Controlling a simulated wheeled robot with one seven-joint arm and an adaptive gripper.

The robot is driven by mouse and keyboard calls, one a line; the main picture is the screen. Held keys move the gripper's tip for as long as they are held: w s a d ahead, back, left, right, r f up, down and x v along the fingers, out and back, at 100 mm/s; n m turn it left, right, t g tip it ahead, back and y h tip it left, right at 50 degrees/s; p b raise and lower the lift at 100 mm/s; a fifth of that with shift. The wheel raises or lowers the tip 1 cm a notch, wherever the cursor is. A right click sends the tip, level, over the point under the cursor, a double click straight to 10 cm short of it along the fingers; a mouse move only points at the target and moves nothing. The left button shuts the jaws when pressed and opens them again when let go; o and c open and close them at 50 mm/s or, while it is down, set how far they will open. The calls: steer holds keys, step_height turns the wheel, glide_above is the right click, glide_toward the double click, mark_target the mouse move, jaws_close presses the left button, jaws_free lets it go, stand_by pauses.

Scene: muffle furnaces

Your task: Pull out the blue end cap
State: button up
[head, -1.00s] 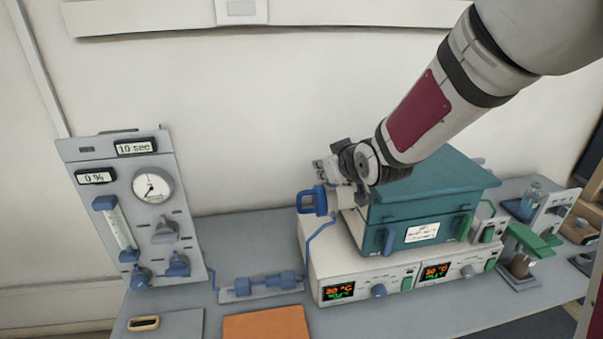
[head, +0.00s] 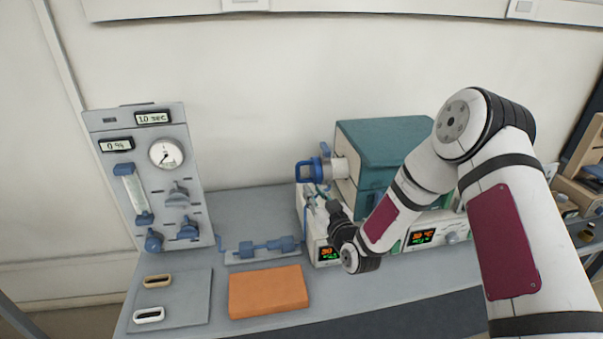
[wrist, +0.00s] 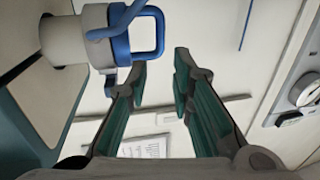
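The blue end cap (head: 309,171) with its square loop handle sits on the pale tube end (head: 341,169) at the left side of the teal furnace (head: 385,145). In the wrist view the blue end cap (wrist: 122,45) is on the tube at upper left, its handle facing right. My gripper (head: 314,196) is below and in front of the cap in the head view. In the wrist view my gripper (wrist: 160,75) is open with nothing between its teal-padded fingers. The left finger appears close beside the cap's handle; I cannot tell whether they touch.
A grey gauge panel (head: 150,190) stands at left. A blue tube and fitting (head: 262,247) lie in front of the wall. The white control base (head: 310,220) carries the furnace.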

mark_target(298, 171)
steer(key=x, duration=1.3)
steer(key=shift+a+b, duration=0.1)
steer(key=shift+b, duration=0.2)
jaws_close()
